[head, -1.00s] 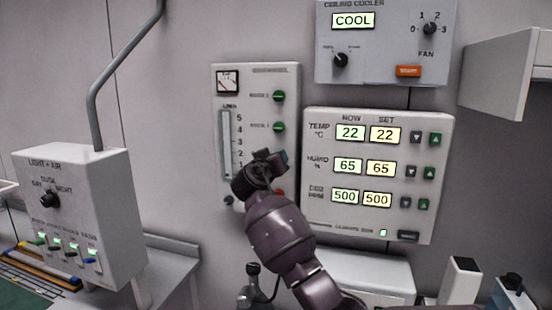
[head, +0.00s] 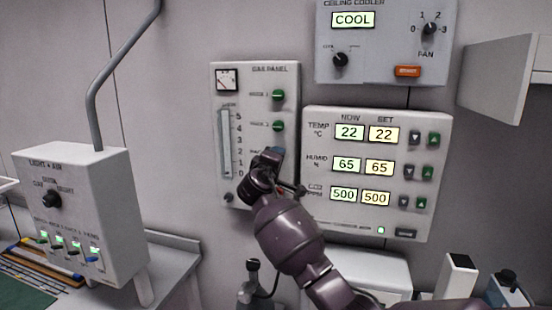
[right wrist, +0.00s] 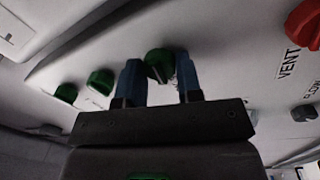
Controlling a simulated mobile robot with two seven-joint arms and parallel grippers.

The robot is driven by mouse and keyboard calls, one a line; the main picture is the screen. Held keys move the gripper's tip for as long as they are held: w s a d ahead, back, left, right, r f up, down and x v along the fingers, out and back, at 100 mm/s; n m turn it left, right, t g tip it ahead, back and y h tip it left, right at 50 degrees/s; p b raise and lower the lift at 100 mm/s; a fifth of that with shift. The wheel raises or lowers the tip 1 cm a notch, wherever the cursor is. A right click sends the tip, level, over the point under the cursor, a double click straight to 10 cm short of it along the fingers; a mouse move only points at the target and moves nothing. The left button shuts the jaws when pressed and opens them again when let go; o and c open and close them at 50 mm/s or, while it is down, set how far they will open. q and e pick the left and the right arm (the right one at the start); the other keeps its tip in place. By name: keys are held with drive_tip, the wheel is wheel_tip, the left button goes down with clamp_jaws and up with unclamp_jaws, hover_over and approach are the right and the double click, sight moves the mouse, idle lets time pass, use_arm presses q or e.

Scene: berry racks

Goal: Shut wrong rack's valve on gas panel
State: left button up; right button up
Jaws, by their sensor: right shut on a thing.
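The gas panel (head: 240,120) is on the wall, with a gauge and a flow tube at its left. Its upper green valve (head: 278,95) and second green valve (head: 278,126) show clear of my arm. My right gripper (head: 273,158) is at the panel just below them and hides the part behind it. In the right wrist view, my right gripper (right wrist: 160,80) has its two blue fingers on either side of a third green valve (right wrist: 158,62) and is shut on it. The red vent knob (right wrist: 304,24) is to the right there. My left gripper is not in view.
The climate box (head: 376,220) with lit readouts is close to the panel's right side, and the ceiling cooler box (head: 385,65) is above it. A light and air box (head: 90,200) stands at the left. A wall cabinet (head: 500,80) juts out at the right.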

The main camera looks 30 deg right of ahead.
drive_tip(key=shift+n, duration=1)
drive_tip(key=o, duration=0.9)
drive_tip(key=shift+o, duration=0.2)
drive_tip(key=b+v, duration=0.2)
drive_tip(key=v, duration=0.8)
drive_tip(key=shift+s+a, duration=0.3)
